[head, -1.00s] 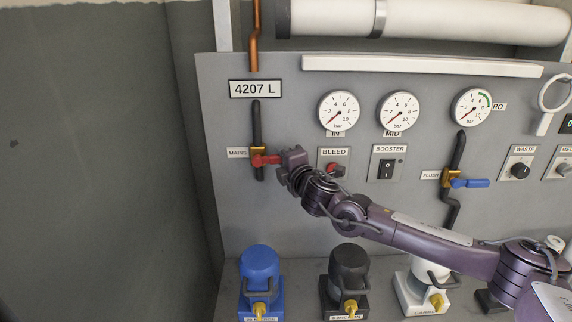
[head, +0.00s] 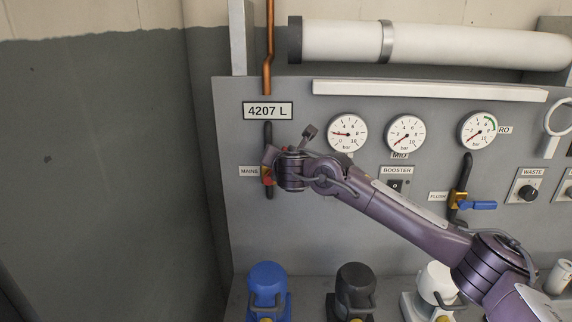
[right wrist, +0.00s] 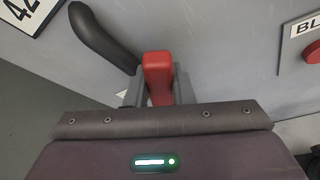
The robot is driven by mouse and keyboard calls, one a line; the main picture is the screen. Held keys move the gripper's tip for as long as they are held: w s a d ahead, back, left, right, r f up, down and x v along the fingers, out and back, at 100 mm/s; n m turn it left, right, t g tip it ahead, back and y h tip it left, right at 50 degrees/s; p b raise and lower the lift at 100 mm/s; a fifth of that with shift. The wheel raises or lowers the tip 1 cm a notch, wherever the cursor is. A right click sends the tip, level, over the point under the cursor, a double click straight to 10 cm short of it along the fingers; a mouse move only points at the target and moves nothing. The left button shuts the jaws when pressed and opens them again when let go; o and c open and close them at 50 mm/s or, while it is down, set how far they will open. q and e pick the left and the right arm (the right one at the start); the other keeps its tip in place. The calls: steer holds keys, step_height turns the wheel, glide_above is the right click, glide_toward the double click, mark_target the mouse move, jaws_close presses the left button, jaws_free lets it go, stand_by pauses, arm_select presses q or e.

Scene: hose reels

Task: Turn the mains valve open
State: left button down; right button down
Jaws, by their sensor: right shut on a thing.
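The mains valve (head: 267,180) sits on a black vertical pipe at the panel's left, beside its MAINS label (head: 249,171). Its red handle (right wrist: 158,76) shows in the right wrist view between the fingers of my right gripper (right wrist: 158,92). My right gripper (head: 270,159) is shut on this handle; it and the wrist hide most of the handle in the head view. The IN gauge (head: 347,133) has its needle off zero, pointing left. My left gripper is not in view.
The MID gauge (head: 405,134) and RO gauge (head: 478,131) are to the right. The blue-handled flush valve (head: 478,205) is beyond my right forearm. Blue (head: 268,285) and black (head: 355,287) housings stand below. A bare wall lies left.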

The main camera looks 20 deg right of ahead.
mark_target(268, 174)
steer(key=n, duration=0.1)
steer(key=a+n+h, duration=0.1)
steer(key=a, duration=0.1)
steer(key=shift+w+a+r+n+g+h, duration=0.15)
steer(key=shift+w+r+n+g+h, duration=0.15)
steer(key=shift+r+n, duration=0.1)
steer(key=shift+w+a+n+g+h, duration=0.15)
steer(key=shift+a+n+g+h, duration=0.2)
steer(key=shift+a+n, duration=0.2)
steer(key=c, duration=1.2)
jaws_free()
steer(key=shift+c, duration=0.2)
